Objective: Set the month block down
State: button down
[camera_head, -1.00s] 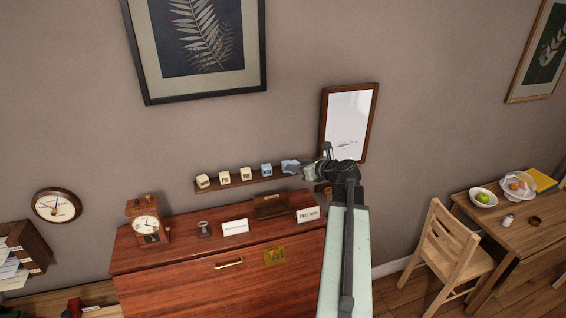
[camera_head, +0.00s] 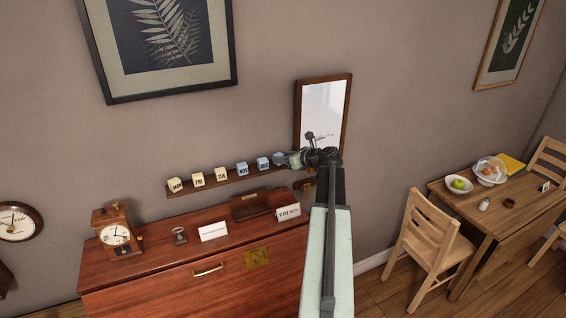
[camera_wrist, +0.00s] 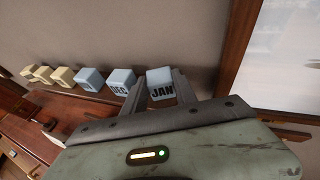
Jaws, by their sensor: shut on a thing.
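A light blue month block marked JAN (camera_wrist: 161,84) sits between the two fingers of my gripper (camera_wrist: 162,92) in the wrist view. In the head view my gripper (camera_head: 284,159) is at the right end of the narrow wall shelf (camera_head: 225,182), shut on the block (camera_head: 279,158). The blue DEC block (camera_head: 263,164) stands just left of it, with the blue NOV block (camera_head: 242,170) further left. I cannot tell whether the JAN block touches the shelf, as the fingers cover its lower part.
Cream day blocks, including FRI (camera_head: 198,180), fill the shelf's left part. A framed mirror (camera_head: 322,115) hangs close to my gripper's right. Below, the red-brown cabinet (camera_head: 160,275) carries a clock (camera_head: 117,234), white cards (camera_head: 214,231) and a wooden tray (camera_head: 250,206).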

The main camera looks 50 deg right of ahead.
jog(key=shift+w+a, duration=0.1)
jog(key=shift+w, duration=0.1)
jog(key=c, duration=1)
grip_release()
jog(key=shift+s, duration=0.1)
jog(key=shift+r, duration=0.2)
jog(key=p+v, duration=0.4)
jog(key=v, duration=0.8)
jog(key=shift+p, duration=0.35)
jog(key=shift+f, duration=0.1)
